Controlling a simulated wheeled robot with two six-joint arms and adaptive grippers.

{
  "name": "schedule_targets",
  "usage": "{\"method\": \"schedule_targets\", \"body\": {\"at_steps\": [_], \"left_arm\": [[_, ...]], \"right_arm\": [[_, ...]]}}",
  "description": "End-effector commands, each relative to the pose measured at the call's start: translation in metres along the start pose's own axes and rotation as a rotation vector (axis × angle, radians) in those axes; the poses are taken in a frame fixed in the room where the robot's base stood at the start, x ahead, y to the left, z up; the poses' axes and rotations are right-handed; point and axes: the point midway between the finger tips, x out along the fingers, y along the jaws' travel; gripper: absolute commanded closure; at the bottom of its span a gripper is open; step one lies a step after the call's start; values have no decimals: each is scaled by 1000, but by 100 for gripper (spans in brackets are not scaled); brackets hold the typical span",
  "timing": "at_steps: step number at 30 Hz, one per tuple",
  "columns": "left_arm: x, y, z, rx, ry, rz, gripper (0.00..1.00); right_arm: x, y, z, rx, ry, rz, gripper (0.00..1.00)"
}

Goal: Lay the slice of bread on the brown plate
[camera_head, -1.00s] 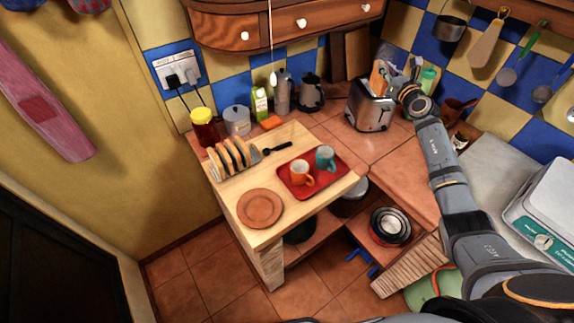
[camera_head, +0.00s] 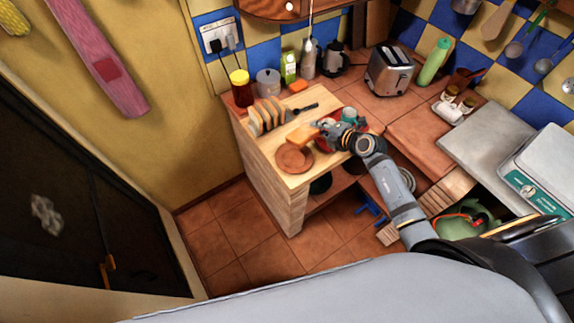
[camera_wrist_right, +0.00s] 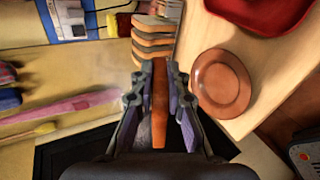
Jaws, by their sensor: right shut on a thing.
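The brown plate (camera_head: 294,158) lies on the front part of the wooden counter top. It also shows in the right wrist view (camera_wrist_right: 221,82), to the right of the fingers. My right gripper (camera_head: 318,128) is shut on a slice of bread (camera_head: 301,135). In the right wrist view the slice (camera_wrist_right: 160,105) stands edge-on between the two fingers (camera_wrist_right: 160,85). In the head view the slice shows just behind the plate; its exact height above the counter is hard to tell. My left gripper is not in view.
A rack with several bread slices (camera_head: 268,115) stands at the counter's left. A red tray (camera_head: 325,143) with a teal mug (camera_head: 349,115) is partly hidden by my right gripper. The toaster (camera_head: 389,72) stands farther back. A jar (camera_head: 241,88) stands behind the rack.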

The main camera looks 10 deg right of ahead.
Motion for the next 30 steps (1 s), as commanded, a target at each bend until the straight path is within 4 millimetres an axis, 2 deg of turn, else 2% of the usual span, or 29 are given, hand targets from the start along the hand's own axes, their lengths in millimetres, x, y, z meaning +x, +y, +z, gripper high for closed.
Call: {"method": "schedule_targets", "body": {"at_steps": [4, 14, 20, 30], "left_arm": [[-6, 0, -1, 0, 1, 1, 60], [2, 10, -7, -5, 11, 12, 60], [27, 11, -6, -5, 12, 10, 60], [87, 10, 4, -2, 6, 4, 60]], "right_arm": [[-6, -6, -15, 61, 8, 0, 100], [-3, -13, -17, 72, 8, 2, 100], [7, -32, -19, 70, 8, 2, 100], [31, -75, -22, 70, 7, 2, 100]]}}
